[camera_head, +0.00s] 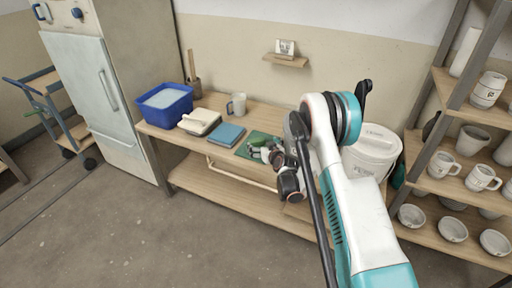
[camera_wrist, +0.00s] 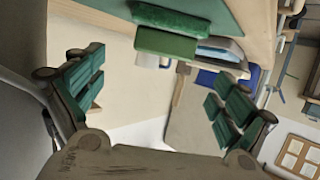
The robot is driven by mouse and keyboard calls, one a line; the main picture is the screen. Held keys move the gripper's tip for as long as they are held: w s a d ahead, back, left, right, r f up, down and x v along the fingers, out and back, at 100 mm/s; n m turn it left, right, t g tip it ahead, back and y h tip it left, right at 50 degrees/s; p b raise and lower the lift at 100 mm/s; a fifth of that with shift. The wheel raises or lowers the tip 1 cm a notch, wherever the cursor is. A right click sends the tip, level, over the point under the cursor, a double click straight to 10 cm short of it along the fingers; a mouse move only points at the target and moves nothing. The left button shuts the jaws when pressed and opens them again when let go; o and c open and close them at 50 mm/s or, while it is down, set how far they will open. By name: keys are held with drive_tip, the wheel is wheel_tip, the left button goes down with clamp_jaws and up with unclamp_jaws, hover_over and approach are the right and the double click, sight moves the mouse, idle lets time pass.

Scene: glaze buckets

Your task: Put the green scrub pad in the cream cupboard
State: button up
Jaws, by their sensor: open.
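The green scrub pad (camera_wrist: 166,44) shows in the wrist view as a green block with a darker, rough top, beyond my fingertips. It lies by a green mat (camera_head: 249,148) on the wooden bench; in the head view my gripper partly hides it. My gripper (camera_wrist: 158,97) is open, its green-padded fingers spread wide with nothing between them. In the head view my gripper (camera_head: 267,154) is over the bench's front part, by the mat. The cream cupboard (camera_head: 92,100) stands at the left end of the bench, its handled door looking shut.
On the bench are a blue tub (camera_head: 165,104), a cream-and-dark block (camera_head: 200,121), a blue book-like item (camera_head: 226,136) and a mug (camera_head: 237,104). A white bucket (camera_head: 372,150) stands right, near shelves of pottery (camera_head: 455,185). A cart (camera_head: 60,110) is far left. The front floor is clear.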

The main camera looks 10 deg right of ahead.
sight(256, 140)
drive_tip(key=b+x, duration=0.2)
drive_tip(key=x, duration=0.3)
drive_tip(key=shift+a+f+b, duration=0.2)
drive_tip(key=shift+b, duration=0.1)
drive_tip(key=shift+w, duration=0.35)
drive_tip(key=shift+c, duration=0.3)
drive_tip(key=c, duration=1.2)
drive_tip(key=shift+r, duration=0.1)
